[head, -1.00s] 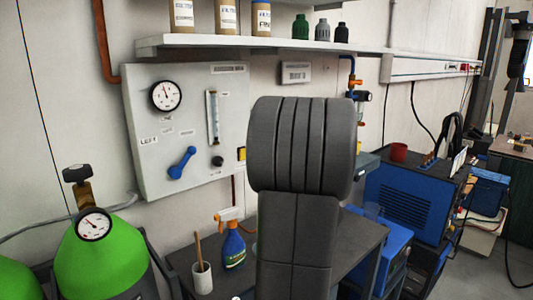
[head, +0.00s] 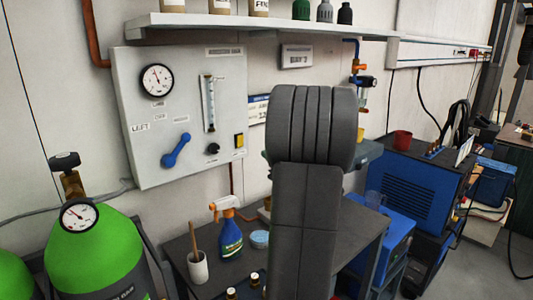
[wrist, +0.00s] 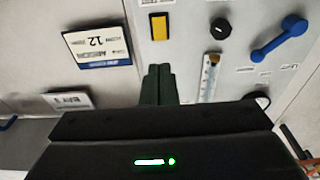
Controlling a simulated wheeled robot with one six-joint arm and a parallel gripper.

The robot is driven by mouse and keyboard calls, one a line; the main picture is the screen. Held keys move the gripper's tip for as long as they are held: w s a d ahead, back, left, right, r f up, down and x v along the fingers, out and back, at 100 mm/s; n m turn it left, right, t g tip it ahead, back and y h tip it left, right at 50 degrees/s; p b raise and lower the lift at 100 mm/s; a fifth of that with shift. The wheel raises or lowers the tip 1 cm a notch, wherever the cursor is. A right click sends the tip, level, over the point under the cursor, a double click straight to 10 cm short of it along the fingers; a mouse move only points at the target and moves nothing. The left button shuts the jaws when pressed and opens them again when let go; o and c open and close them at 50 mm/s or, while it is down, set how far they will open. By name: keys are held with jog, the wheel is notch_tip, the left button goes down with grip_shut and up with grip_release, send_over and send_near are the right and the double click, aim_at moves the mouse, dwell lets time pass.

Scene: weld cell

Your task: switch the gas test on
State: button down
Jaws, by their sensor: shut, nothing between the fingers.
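A pale grey gas panel (head: 133,85) is on the wall at left in the head view. It carries a blue lever (head: 176,150) set aslant below a label row starting with LEFT, a black knob (head: 213,149) and a yellow switch (head: 239,141). The wrist view shows the panel upside down, with the yellow switch (wrist: 159,27), black knob (wrist: 221,28) and blue lever (wrist: 280,42). My gripper (wrist: 158,72) is shut and empty, its tips pointing towards the yellow switch, apparently short of it. In the head view my arm hides the gripper. The switch's on or off state cannot be read.
A round gauge (head: 157,80) and a flow tube (head: 209,104) are on the panel. A shelf (head: 270,27) juts out above. Below stands a bench (head: 345,232) with a spray bottle (head: 229,236) and a brush pot (head: 198,267). A green gas cylinder (head: 95,255) stands at left.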

aim_at(241, 137)
jog(key=p+x, duration=0.3)
jog(key=x, duration=0.8)
jog(key=shift+w+a+f, duration=0.1)
jog(key=shift+w+a, duration=0.15)
jog(key=shift+a, duration=0.1)
